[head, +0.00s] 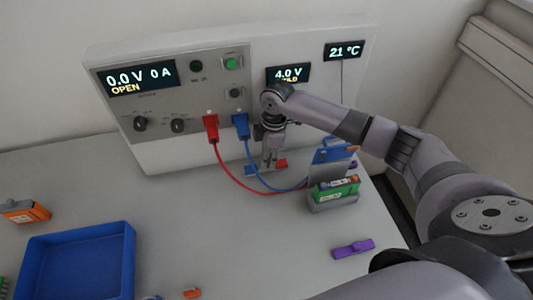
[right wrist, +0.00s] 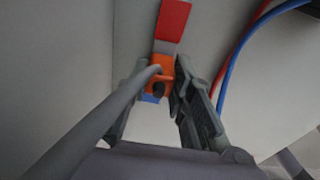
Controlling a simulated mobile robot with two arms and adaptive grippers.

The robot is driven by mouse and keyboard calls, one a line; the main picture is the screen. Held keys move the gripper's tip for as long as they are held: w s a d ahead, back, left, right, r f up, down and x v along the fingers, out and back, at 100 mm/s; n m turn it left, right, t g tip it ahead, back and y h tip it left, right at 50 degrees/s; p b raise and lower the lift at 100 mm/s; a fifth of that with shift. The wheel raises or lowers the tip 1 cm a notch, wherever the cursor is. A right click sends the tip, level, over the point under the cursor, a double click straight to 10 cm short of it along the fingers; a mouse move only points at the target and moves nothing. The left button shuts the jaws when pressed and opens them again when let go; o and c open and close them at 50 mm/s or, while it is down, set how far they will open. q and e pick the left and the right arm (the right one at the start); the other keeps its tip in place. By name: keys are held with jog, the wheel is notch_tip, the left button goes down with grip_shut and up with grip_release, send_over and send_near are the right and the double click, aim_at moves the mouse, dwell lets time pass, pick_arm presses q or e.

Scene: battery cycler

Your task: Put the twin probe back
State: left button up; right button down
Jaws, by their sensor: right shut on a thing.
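My right gripper (head: 268,163) points down at the foot of the panel. In the right wrist view its fingers (right wrist: 165,88) are shut on an orange block with a dark round knob (right wrist: 161,75), which I take to be the twin probe. A thick grey lead runs from it towards the lower left. A pad with a red end (right wrist: 173,20) and a blue end (right wrist: 151,98) lies beneath it. In the head view the red (head: 281,163) and blue (head: 249,170) ends show on either side of the fingertips. I cannot tell whether the probe touches the pad. My left gripper is not seen.
The cycler panel (head: 220,130) stands behind, with red (head: 210,127) and blue (head: 240,124) plugs. Their cables curve to a cradle with a green battery (head: 336,189), right of the gripper. A purple piece (head: 353,248), blue tray (head: 75,265) and orange battery (head: 24,211) lie nearer.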

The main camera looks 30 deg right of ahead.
jog(key=shift+f, duration=0.1)
jog(key=c, duration=1.4)
grip_release()
jog(key=r, duration=0.4)
jog(key=d+r+b, duration=0.1)
jog(key=r, duration=0.3)
jog(key=r+b, duration=0.1)
jog(key=r, duration=0.3)
jog(key=shift+s+d+r, duration=0.1)
jog(key=shift+s+d, duration=0.1)
